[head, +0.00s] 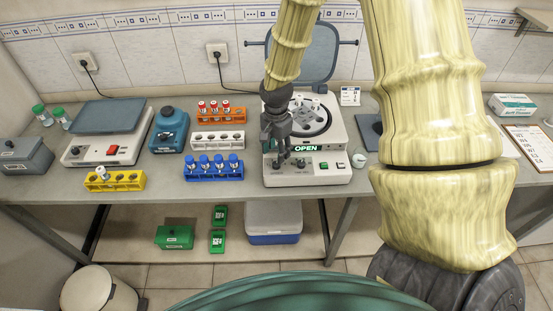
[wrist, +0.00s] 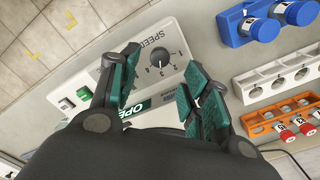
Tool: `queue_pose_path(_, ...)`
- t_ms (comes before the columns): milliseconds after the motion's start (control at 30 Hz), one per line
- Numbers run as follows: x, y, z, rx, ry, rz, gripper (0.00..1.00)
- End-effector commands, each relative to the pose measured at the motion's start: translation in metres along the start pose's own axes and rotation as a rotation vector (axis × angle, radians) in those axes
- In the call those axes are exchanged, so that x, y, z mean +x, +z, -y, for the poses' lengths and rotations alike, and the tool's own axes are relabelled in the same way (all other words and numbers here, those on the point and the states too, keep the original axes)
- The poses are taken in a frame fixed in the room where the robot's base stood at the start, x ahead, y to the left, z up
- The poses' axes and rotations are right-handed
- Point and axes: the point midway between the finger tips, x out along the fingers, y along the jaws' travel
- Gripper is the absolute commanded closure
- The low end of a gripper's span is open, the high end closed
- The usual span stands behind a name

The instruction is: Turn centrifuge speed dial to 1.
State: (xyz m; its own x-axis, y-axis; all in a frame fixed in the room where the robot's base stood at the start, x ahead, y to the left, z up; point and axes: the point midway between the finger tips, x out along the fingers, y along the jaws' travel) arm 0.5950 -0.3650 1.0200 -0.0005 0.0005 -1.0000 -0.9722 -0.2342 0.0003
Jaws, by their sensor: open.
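The centrifuge (head: 335,178) is a white machine on the bench with its grey lid raised and a green OPEN display (head: 306,148). Its front panel also fills the middle of the wrist view (wrist: 185,38). The speed dial (wrist: 163,71) is a dark grey round knob under the word SPEED, with numbers around it. I cannot clearly tell which number it points to. My gripper (head: 289,161) is in front of the panel's left part. In the wrist view my gripper (wrist: 162,62) is open, its green-padded fingers on either side of the dial, with visible gaps.
A blue tube rack (head: 214,174), a white rack (head: 217,141) and an orange rack (head: 221,115) stand left of the centrifuge. A green button (head: 324,165) is on the panel's right part.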

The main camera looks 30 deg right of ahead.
Motion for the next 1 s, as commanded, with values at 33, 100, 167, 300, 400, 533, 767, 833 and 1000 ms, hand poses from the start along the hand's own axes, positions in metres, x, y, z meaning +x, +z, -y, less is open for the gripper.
queue_pose_path(33,0.004,0.000,-0.001,-0.001,0.001,0.001,0.53)
queue_pose_path(100,0.011,-0.001,-0.001,-0.001,0.002,0.000,0.53)
queue_pose_path(167,0.016,-0.001,-0.001,0.001,0.002,0.000,0.53)
queue_pose_path(300,0.029,-0.001,-0.002,0.000,0.002,0.001,0.53)
queue_pose_path(400,0.037,-0.001,-0.001,0.001,0.001,0.000,0.53)
queue_pose_path(533,0.047,-0.001,-0.001,0.000,0.001,0.000,0.53)
queue_pose_path(767,0.056,-0.001,-0.001,0.001,0.000,0.000,0.53)
queue_pose_path(833,0.057,-0.001,-0.001,0.001,-0.001,0.000,0.53)
queue_pose_path(1000,0.057,-0.001,-0.001,0.001,-0.001,0.000,0.53)
